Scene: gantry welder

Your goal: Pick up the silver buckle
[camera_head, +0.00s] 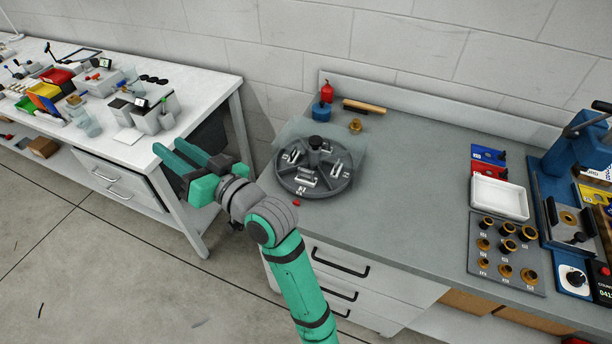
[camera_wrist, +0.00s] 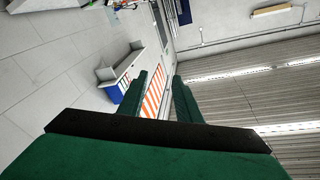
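Silver buckle-like pieces sit on a dark round divided tray (camera_head: 296,187) on the grey workbench. One silver piece (camera_head: 306,178) lies at the tray's front middle, with others to its left and right; I cannot tell for sure which is the silver buckle. My gripper (camera_head: 168,153) is to the left of the tray, in front of the white table, well apart from the pieces. Its two green fingers are spread with nothing between them. In the wrist view my gripper (camera_wrist: 168,92) points out into the room, and no buckle shows there.
The grey workbench (camera_head: 400,190) has clear room right of the tray. A red-topped blue bottle (camera_head: 326,94) and a brass piece (camera_head: 355,126) stand behind it. A white bin (camera_head: 499,197), a socket board (camera_head: 505,255) and a blue press (camera_head: 580,160) are at right. The white table (camera_head: 205,90) is cluttered.

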